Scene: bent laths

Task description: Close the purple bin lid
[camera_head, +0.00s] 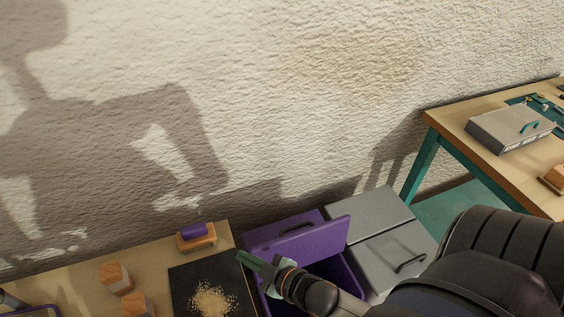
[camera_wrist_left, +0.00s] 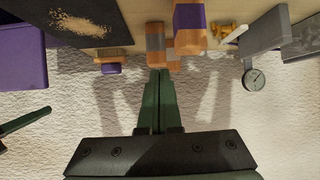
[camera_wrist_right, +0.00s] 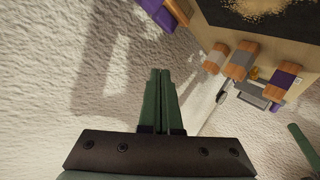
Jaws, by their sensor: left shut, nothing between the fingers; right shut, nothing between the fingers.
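The purple bin (camera_head: 350,279) stands on the floor right of the bench in the head view. Its purple lid (camera_head: 318,240) is raised and tilted, with a dark handle on its upper side, and the bin's dark inside shows below it. My right gripper (camera_head: 245,259) is shut and empty, in front of the lid's left part; I cannot tell whether it touches. In its own wrist view the right gripper (camera_wrist_right: 160,74) shows closed fingers, with a purple piece (camera_wrist_right: 172,12) at the top edge. My left gripper (camera_wrist_left: 160,74) is shut and empty near wooden blocks.
A grey bin (camera_head: 375,212) with its lid down stands right of the purple one. The wooden bench (camera_head: 80,277) carries a black mat (camera_head: 185,280) with sawdust, several blocks and a purple-topped sanding block (camera_head: 197,237). A teal-legged table (camera_head: 470,115) is at right.

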